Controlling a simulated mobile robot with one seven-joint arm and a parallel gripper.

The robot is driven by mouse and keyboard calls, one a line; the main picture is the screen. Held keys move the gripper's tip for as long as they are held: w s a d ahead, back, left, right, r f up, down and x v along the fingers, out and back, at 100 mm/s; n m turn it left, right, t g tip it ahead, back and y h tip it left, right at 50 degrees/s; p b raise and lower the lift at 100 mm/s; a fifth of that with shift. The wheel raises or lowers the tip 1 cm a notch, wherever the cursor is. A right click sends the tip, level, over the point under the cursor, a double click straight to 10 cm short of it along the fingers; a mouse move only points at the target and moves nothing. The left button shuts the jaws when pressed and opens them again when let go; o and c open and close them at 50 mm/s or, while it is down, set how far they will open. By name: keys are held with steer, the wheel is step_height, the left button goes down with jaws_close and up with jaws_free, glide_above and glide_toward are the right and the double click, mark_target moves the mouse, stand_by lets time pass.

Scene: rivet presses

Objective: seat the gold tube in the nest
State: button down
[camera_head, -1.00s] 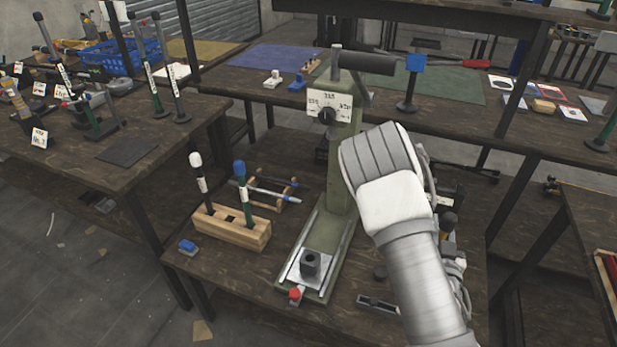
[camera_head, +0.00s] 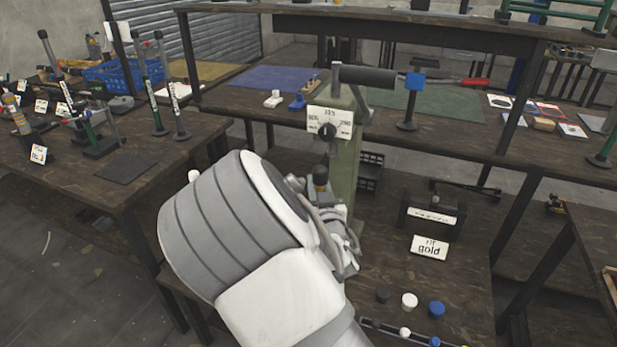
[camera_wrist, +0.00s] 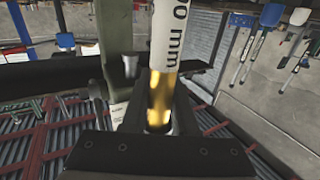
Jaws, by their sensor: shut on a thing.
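My gripper (camera_wrist: 158,138) is shut on the gold tube (camera_wrist: 160,95) in the wrist view. The tube has a bright gold section near the jaws and a white label with "0 mm" lettering above it. In the head view my arm reaches over the front of the green press (camera_head: 345,185) and hides my fingertips.
The press carries a dial plate (camera_head: 330,122) and a dark lever handle (camera_head: 368,77). Right of it are a "gold" card (camera_head: 429,248), a dark rack (camera_head: 433,218), and black (camera_head: 383,295), white (camera_head: 409,300) and blue (camera_head: 436,308) caps. Another bench (camera_head: 110,180) stands left.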

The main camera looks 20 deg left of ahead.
steer(key=shift+s+a+r, duration=0.15)
steer(key=shift+a+r, duration=0.15)
steer(key=shift+a, duration=0.25)
steer(key=shift+s+a+r, duration=0.15)
steer(key=shift+a+r, duration=0.1)
steer(key=shift+a, duration=0.3)
steer(key=shift+f+b, duration=0.1)
steer(key=shift+b, duration=0.25)
step_height(320, 180, down, 6)
steer(key=b, duration=0.5)
steer(key=shift+r, duration=0.2)
steer(key=shift+b, duration=0.85)
stand_by(0.5)
step_height(320, 180, down, 6)
steer(key=b, duration=0.6)
steer(key=shift+f, duration=0.15)
stand_by(1.9)
steer(key=c, duration=0.6)
jaws_free()
